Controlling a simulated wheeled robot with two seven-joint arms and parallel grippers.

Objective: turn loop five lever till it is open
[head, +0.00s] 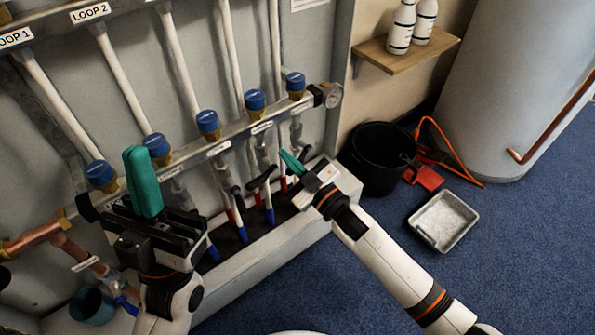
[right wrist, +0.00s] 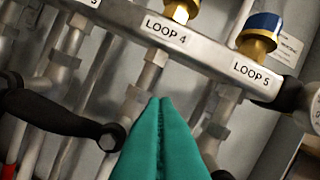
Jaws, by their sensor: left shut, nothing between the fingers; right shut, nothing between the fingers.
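The LOOP 5 label (right wrist: 251,74) is on the manifold bar in the right wrist view, under a blue-capped brass valve (right wrist: 260,33). A dark lever end (right wrist: 222,175) shows at the bottom edge below it; most of it is out of view. In the head view a small black lever (head: 303,153) is at the rightmost pipe, just beside my right gripper (head: 291,162). The green fingers of my right gripper (right wrist: 163,105) are shut and empty, in front of the pipes. Whether they touch the lever cannot be told. My left gripper (head: 137,152) is shut and empty at left.
Another black lever (right wrist: 65,115) lies left of the right fingers. The manifold bar (head: 220,146) runs above several pipes and levers. A black bucket (head: 378,172), red dustpan (head: 424,177) and grey tray (head: 443,221) are on the floor at right. The blue carpet is clear at the front.

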